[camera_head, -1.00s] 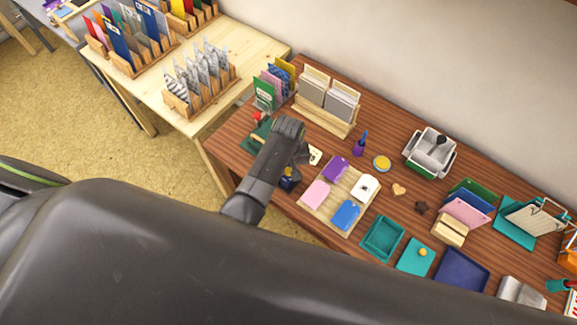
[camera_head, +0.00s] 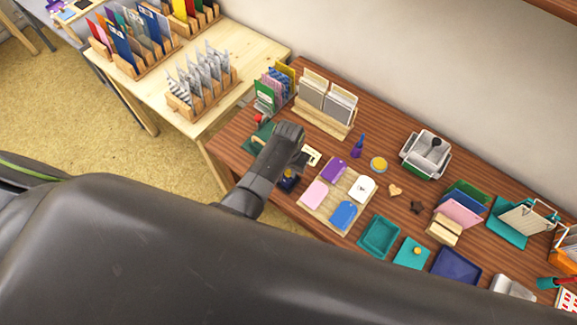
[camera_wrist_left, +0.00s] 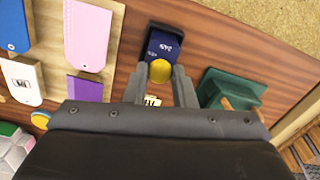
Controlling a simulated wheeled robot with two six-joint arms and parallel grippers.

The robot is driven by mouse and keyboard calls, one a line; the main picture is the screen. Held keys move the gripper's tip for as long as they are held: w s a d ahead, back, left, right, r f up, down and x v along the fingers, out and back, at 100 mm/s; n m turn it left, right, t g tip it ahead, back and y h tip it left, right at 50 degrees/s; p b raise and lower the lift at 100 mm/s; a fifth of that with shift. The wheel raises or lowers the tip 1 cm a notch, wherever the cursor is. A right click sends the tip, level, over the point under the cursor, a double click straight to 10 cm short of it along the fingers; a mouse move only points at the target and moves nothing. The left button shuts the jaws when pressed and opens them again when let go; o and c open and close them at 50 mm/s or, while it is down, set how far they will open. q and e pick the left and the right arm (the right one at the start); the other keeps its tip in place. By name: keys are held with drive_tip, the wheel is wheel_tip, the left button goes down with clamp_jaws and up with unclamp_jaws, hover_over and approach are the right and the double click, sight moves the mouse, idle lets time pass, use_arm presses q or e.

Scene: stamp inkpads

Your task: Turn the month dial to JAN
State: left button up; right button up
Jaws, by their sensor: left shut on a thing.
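The month dial is a dark blue block (camera_head: 286,184) with a yellow knob (camera_wrist_left: 160,71), near the front left of the brown table. The block also shows in the left wrist view (camera_wrist_left: 164,43), with pale lettering on its face that is too small and turned to read surely. My left gripper (camera_wrist_left: 161,80) has its two grey fingers on either side of the yellow knob, shut on it. In the head view my left gripper (camera_head: 290,168) comes down over the block and partly hides it. My right gripper is not in view.
A wooden board with coloured tags (camera_head: 311,210) lies close to the right of the dial. A green holder (camera_wrist_left: 229,90) stands on its other side. A small cream card (camera_head: 311,157) lies behind my gripper. Trays and inkpads fill the table further right.

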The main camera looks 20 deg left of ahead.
use_arm(q)
drive_tip(key=m, duration=0.4)
drive_tip(key=shift+m, duration=0.3)
drive_tip(key=m, duration=0.2)
drive_tip(key=shift+m, duration=0.4)
drive_tip(key=m, duration=0.3)
drive_tip(key=shift+m, duration=0.3)
drive_tip(key=m, duration=0.4)
drive_tip(key=shift+m, duration=0.3)
drive_tip(key=m, duration=0.3)
drive_tip(key=shift+m, duration=0.3)
drive_tip(key=m, duration=0.3)
drive_tip(key=shift+m, duration=0.3)
drive_tip(key=m, duration=0.4)
drive_tip(key=shift+m, duration=1.3)
